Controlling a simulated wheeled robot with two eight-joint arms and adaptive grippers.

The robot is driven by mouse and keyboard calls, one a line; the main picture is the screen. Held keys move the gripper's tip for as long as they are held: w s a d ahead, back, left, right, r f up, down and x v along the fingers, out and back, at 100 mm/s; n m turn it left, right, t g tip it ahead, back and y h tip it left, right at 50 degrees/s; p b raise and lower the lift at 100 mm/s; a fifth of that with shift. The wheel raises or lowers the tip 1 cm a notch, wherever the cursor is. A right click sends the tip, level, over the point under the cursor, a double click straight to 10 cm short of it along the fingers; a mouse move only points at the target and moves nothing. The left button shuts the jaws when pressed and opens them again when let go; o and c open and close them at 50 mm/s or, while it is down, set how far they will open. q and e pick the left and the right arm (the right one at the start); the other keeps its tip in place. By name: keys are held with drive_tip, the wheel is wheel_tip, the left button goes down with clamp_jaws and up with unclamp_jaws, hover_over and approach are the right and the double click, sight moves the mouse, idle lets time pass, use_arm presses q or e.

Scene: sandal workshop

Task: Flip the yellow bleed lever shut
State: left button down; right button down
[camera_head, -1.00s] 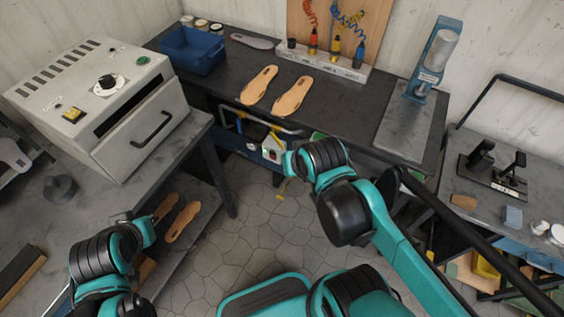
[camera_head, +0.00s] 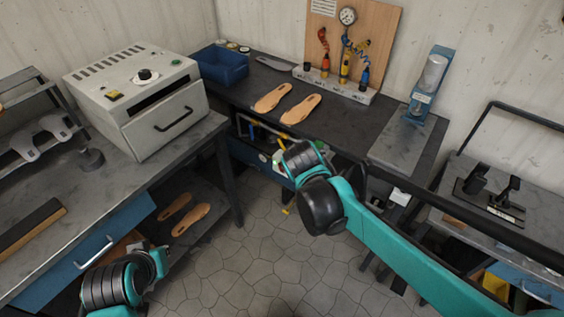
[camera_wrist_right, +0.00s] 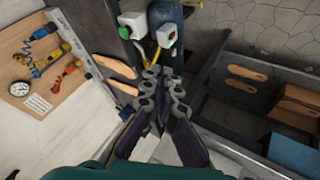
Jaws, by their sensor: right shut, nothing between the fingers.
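A small yellow lever-like piece (camera_head: 287,211) shows low below the back bench in the head view, just under my right wrist. In the right wrist view a yellow piece (camera_wrist_right: 197,4) juts from the blue tank (camera_wrist_right: 166,18) at the top edge, partly cut off, so its exact position is unclear. My right gripper (camera_wrist_right: 163,75) is shut and empty, pointing toward the tank and apart from the yellow piece in the picture. In the head view its fingers are hidden behind my wrist. My left gripper (camera_head: 150,254) is at lower left, its fingers too small to read.
The back bench (camera_head: 345,130) overhangs this area, with insoles (camera_head: 300,109) on top. A bench leg (camera_head: 228,180) stands to the left. The stone floor in front is clear.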

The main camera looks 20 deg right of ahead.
drive_tip(key=w+a+f+n+t+h+b, duration=0.1)
drive_tip(key=w+f+n+h, duration=0.3)
drive_tip(key=w, duration=0.6)
drive_tip(key=w+f+n+t+b, duration=0.1)
drive_tip(key=w+f+n, duration=0.2)
drive_tip(key=w+f, duration=0.5)
drive_tip(key=w+a+f+n+t+h+b, duration=0.1)
drive_tip(key=w+a+f+n, duration=0.1)
drive_tip(key=f, duration=0.6)
drive_tip(key=w+a+f+n+t+h+b, duration=0.1)
drive_tip(key=w+f+n, duration=0.3)
drive_tip(key=f, duration=0.5)
drive_tip(key=shift+w+a+f+t, duration=0.25)
drive_tip(key=shift+w+a+t, duration=0.35)
drive_tip(key=shift+w+a, duration=0.2)
drive_tip(key=shift+w+d, duration=0.1)
drive_tip(key=w+d+b, duration=0.4)
drive_tip(key=w+d, duration=0.1)
drive_tip(key=d, duration=0.2)
drive_tip(key=shift+d+r+b, duration=0.25)
drive_tip(key=shift+d+b, duration=0.05)
drive_tip(key=shift+d, duration=0.05)
